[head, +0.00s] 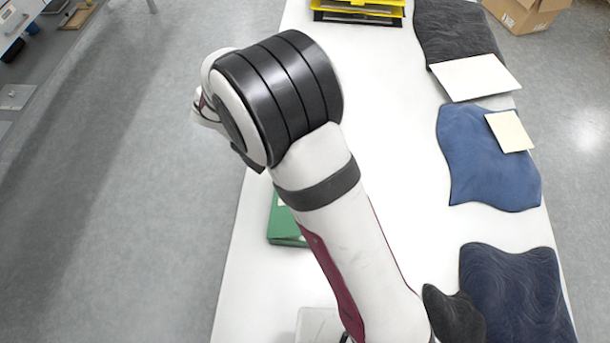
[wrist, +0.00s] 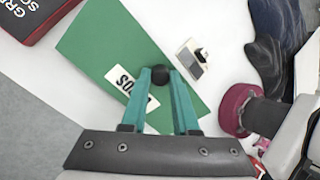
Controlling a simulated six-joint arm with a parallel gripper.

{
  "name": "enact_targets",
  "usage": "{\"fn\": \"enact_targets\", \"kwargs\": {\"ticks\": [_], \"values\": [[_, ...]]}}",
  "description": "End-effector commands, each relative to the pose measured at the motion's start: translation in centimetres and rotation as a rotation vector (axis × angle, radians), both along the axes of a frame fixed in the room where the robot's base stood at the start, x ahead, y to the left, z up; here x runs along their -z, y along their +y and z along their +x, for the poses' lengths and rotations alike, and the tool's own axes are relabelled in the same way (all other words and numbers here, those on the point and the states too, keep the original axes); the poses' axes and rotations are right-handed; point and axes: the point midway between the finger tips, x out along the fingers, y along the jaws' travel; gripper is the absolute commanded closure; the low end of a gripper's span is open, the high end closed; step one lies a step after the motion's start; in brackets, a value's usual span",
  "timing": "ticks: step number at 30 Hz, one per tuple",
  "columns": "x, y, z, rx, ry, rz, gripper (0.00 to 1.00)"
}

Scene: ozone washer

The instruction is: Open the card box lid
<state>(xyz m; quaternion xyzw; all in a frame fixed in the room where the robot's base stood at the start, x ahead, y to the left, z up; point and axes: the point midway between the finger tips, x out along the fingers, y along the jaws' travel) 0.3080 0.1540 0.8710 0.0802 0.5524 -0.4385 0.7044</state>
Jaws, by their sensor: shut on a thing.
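A flat green box (wrist: 112,45) with a white printed label (wrist: 133,92) lies under my gripper in the wrist view; I take it for the card box. My gripper (wrist: 160,73) has its two teal fingers closed around a round black knob (wrist: 160,87) over the green surface. In the head view the green box (head: 284,222) shows only in part behind my arm, on the white table. The gripper itself is hidden there. I cannot tell whether the lid is raised.
In the wrist view, a small white piece with a black knob (wrist: 194,60) lies right of the green box, and a red-edged dark box (wrist: 36,18) at top left. Blue cloth (head: 480,160) and dark cloths line the table's right side; a yellow tray (head: 358,14) stands at the far end.

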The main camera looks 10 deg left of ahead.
Motion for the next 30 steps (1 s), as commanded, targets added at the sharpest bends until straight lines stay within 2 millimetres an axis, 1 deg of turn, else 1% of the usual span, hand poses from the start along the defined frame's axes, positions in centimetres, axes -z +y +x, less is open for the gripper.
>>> {"fn": "enact_targets", "kwargs": {"ticks": [1,9,15,22,30], "values": [[-0.1,0.5,0.0,-0.004,0.000,-0.042,1.00],[-0.9,2.6,0.0,-0.002,0.000,-0.289,1.00],[-1.2,3.9,-0.1,-0.001,0.000,-0.440,1.00],[-1.3,5.0,-0.1,0.000,0.001,-0.563,1.00],[-1.3,5.5,-0.1,0.002,0.003,-0.631,1.00]]}}
